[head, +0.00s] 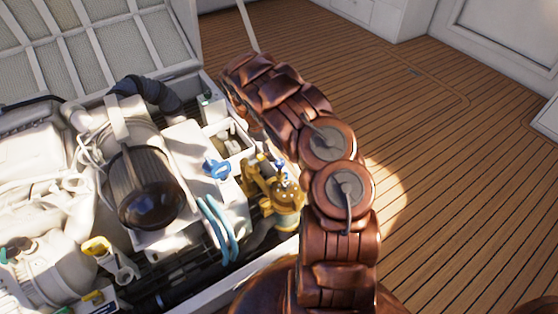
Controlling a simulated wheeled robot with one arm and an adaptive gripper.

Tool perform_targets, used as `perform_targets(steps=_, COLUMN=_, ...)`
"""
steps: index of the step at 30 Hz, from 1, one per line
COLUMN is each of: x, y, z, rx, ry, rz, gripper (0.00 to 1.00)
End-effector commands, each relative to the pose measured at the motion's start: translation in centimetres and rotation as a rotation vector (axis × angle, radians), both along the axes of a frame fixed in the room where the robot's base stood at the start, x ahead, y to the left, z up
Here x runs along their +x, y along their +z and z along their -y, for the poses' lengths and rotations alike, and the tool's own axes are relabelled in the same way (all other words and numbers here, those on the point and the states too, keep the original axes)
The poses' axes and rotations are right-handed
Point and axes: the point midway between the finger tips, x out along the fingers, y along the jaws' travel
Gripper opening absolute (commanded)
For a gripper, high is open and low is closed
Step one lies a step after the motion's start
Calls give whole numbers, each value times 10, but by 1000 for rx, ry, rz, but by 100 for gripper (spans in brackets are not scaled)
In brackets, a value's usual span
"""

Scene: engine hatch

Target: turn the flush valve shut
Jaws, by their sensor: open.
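Several valve-like parts show in the open engine hatch, and I cannot tell for sure which one is the flush valve. A blue handle (216,169) sits on top of a white box. A brass fitting (285,203) with small blue parts on top stands to its right, close to my arm. A yellow handle (97,246) is at the lower left. My copper-coloured arm reaches up from the bottom and bends to the upper left, over the hatch's right edge. My gripper cannot be made out at the arm's far end.
The white engine (38,180), a black round part (151,193) and a dark ribbed hose (150,90) fill the hatch. Light blue hoses (219,230) run beside the brass fitting. The raised hatch lid (95,42) stands behind. The wooden deck (450,180) on the right is clear.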

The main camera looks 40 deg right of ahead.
Motion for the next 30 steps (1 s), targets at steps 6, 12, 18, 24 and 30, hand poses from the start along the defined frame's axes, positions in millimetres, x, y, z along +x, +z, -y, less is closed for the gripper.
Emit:
perform_targets(steps=6, x=-11, y=-33, z=8, rx=1, ry=0, rz=-4, gripper=67)
perform_targets(steps=12, x=-16, y=-51, z=13, rx=1, ry=-1, rz=-1, gripper=67)
perform_targets(steps=18, x=-16, y=-52, z=14, rx=1, ry=0, rz=-1, gripper=67)
perform_targets(steps=24, x=-16, y=-52, z=14, rx=1, ry=0, rz=-1, gripper=55)
perform_targets(steps=30, x=-16, y=-52, z=14, rx=0, ry=0, rz=0, gripper=34)
